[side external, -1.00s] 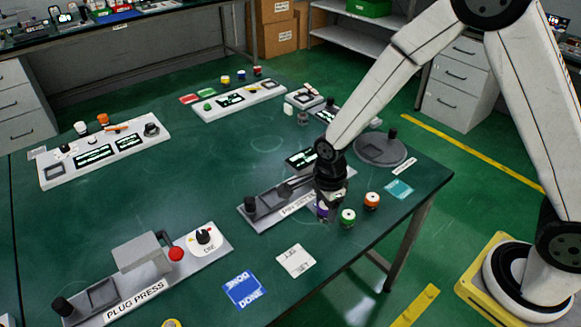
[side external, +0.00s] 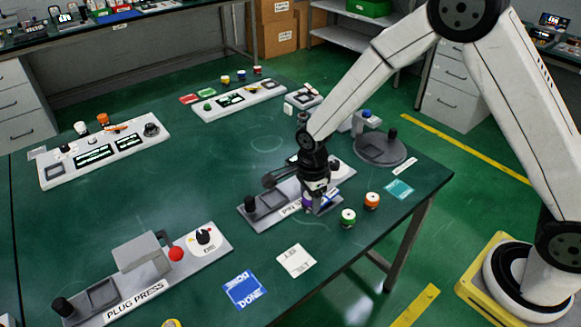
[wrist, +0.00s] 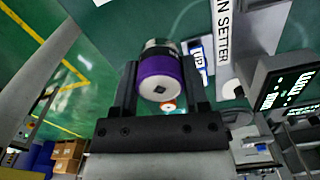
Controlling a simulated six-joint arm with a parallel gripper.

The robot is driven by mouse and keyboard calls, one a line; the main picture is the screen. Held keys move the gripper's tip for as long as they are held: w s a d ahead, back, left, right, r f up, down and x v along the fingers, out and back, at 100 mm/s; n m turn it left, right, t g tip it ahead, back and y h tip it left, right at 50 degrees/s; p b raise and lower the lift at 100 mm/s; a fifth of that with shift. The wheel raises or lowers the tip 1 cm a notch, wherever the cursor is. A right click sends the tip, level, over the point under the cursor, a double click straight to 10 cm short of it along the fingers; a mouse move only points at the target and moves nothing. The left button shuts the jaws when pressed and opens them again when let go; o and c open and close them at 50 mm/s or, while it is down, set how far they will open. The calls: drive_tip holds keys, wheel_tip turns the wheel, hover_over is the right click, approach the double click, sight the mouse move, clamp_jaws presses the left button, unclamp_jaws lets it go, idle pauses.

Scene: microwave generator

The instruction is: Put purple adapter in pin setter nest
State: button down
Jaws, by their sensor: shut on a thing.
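My gripper (wrist: 162,100) is shut on the purple adapter (wrist: 160,76), which sits between the two fingers in the wrist view. In the side view my gripper (side external: 313,193) is low over the front edge of the pin setter (side external: 262,217), a grey base with a lettered front. The adapter shows there only as a small purple patch (side external: 306,201) under the gripper. The pin setter's square nest (side external: 270,200) lies to the left of my gripper, next to a black knob. In the wrist view the pin setter's label strip (wrist: 223,35) is at the upper right.
A green-ringed adapter (side external: 348,218) and an orange one (side external: 372,201) stand to the right. A white card (side external: 296,261) and a blue card (side external: 244,289) lie in front. The plug press (side external: 150,275) is at the front left. A round grey plate (side external: 381,148) is behind right.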

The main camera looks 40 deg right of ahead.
hover_over(274, 198)
drive_tip(key=shift+a+f+n, duration=0.1)
drive_tip(key=shift+f+n, duration=0.2)
drive_tip(key=shift+f, duration=0.2)
drive_tip(key=shift+f, duration=0.1)
drive_tip(key=shift+f, duration=2.75)
drive_tip(key=shift+f, duration=0.65)
unclamp_jaws()
wheel_tip(274, 198, up, 8)
drive_tip(key=shift+f, duration=0.1)
